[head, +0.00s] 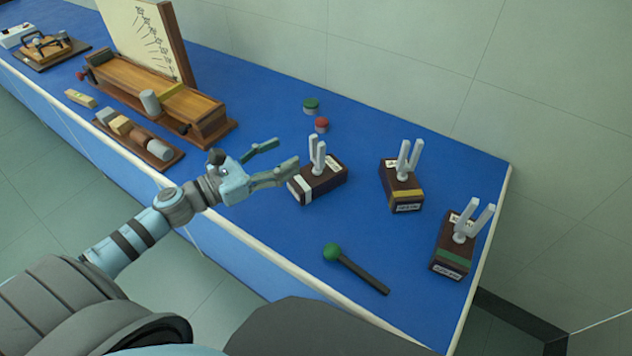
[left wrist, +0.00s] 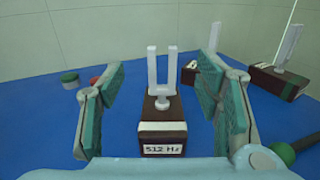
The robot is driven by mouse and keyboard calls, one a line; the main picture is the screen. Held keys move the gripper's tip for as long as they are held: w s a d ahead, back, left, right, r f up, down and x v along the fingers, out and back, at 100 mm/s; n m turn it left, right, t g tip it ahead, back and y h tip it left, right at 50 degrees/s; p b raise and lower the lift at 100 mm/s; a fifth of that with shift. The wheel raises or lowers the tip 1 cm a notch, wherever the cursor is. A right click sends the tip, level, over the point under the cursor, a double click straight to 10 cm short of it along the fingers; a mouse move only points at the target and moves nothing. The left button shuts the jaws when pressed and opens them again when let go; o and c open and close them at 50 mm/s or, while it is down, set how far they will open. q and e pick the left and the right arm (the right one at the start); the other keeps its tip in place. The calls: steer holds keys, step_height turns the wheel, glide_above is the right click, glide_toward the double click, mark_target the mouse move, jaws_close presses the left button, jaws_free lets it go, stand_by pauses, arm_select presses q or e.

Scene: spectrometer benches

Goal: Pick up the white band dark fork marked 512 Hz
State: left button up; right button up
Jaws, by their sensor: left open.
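The white-band fork is a pale two-pronged fork on a dark box (head: 325,181). In the left wrist view its box (left wrist: 164,112) faces me with a white band and a label reading 512 Hz, and its prongs (left wrist: 151,68) stand upright. My left gripper (head: 284,156) is open and empty, just left of this fork in the head view. In the left wrist view the open fingers (left wrist: 163,95) frame the fork to left and right, with a gap on each side. My right gripper is not in view.
A yellow-band fork box (head: 398,184) and a green-band fork box (head: 447,255) stand to the right. A green-headed mallet (head: 357,268) lies in front. Green (head: 311,106) and red (head: 321,125) round pieces sit behind. A wooden apparatus (head: 150,98) is farther left.

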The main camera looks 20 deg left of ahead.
mark_target(317, 140)
arm_select(q)
steer(key=p+x, duration=0.3)
steer(key=x, duration=0.6)
steer(key=shift+d+p, duration=0.1)
steer(key=shift+p, duration=0.3)
steer(key=shift+w+d+f, duration=0.15)
steer(key=shift+w+d, duration=0.1)
steer(key=shift+d, duration=0.05)
jaws_close()
